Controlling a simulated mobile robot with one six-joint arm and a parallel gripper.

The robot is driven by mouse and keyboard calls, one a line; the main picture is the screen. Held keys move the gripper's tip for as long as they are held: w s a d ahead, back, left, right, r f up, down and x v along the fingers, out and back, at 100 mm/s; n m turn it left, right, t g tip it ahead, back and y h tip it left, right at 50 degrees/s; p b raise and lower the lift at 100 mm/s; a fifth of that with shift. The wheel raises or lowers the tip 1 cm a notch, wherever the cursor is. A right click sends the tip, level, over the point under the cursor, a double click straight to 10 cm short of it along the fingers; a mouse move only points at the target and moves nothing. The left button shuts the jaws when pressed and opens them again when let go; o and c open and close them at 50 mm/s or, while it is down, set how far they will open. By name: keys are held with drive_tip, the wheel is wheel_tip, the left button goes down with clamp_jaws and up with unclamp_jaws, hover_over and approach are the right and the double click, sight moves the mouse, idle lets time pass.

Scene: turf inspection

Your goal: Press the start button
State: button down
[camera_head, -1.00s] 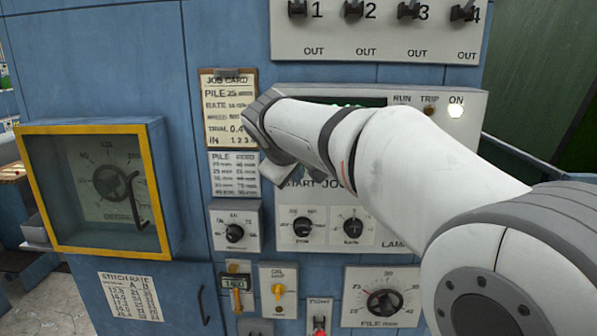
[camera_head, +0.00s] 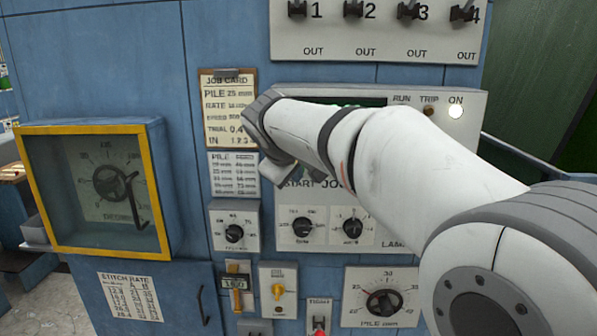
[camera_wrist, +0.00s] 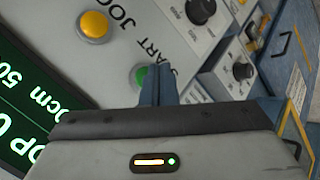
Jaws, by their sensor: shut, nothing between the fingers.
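The green start button (camera_wrist: 141,77) shows in the wrist view beside the word START on a light panel. My gripper (camera_wrist: 161,68) is shut and empty, its blue-grey fingers pointing at the panel. The fingertips overlap the button's right edge in that view; I cannot tell whether they touch it. A yellow button (camera_wrist: 93,26) sits by the word JOG. In the head view my gripper (camera_head: 276,174) is partly seen in front of the START JOG label (camera_head: 312,184); the wrist and arm hide both buttons there.
Below the label are two knobs (camera_head: 302,227). A job card (camera_head: 228,90) hangs left of my wrist. A yellow-framed gauge box (camera_head: 158,190) juts out further left. Several switches (camera_head: 354,9) line the top panel.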

drive_tip(key=shift+w, duration=0.45)
drive_tip(key=shift+w+p, duration=0.35)
drive_tip(key=shift+w, duration=0.15)
idle(0.6)
drive_tip(key=shift+s, duration=0.1)
drive_tip(key=shift+s+b, duration=0.5)
drive_tip(key=shift+s, duration=0.35)
drive_tip(key=s+b, duration=0.2)
drive_tip(key=s, duration=0.3)
idle(0.3)
idle(0.4)
